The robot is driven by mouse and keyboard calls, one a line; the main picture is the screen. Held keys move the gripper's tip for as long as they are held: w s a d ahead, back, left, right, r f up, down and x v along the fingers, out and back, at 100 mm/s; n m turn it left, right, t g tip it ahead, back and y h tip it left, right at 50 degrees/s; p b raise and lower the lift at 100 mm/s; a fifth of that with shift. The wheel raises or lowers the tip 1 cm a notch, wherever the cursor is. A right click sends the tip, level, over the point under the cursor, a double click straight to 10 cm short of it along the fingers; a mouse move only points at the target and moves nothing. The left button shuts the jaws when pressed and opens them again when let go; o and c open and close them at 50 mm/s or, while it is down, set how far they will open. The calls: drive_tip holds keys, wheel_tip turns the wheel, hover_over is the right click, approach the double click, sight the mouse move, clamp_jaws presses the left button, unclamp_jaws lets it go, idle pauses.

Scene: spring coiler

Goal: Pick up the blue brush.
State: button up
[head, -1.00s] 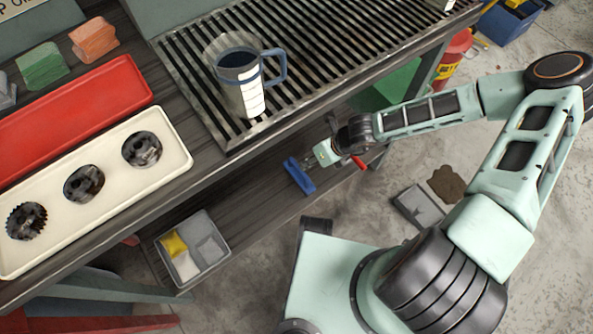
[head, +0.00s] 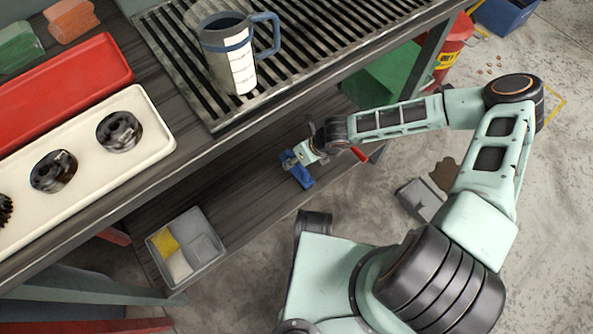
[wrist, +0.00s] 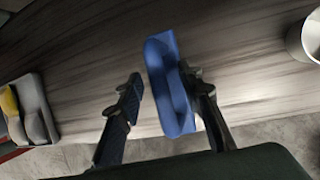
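The blue brush (head: 303,179) is at the lower shelf, below the grated bench top, in the head view. In the wrist view the blue brush (wrist: 168,85) appears between my two fingers, close to the right finger, with a gap to the left one. My gripper (head: 297,160) is at the brush and hides part of it in the head view. In the wrist view my gripper (wrist: 161,77) is open, its fingers apart on either side of the brush. I cannot tell whether the right finger touches it.
The bench edge and metal grate (head: 330,45), bearing a mug (head: 232,62), are above. A green box (head: 385,75) and red bucket (head: 452,50) are at right.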

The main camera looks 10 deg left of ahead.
drive_tip(key=shift+r, duration=0.1)
clamp_jaws()
drive_tip(key=shift+r, duration=0.15)
idle(0.4)
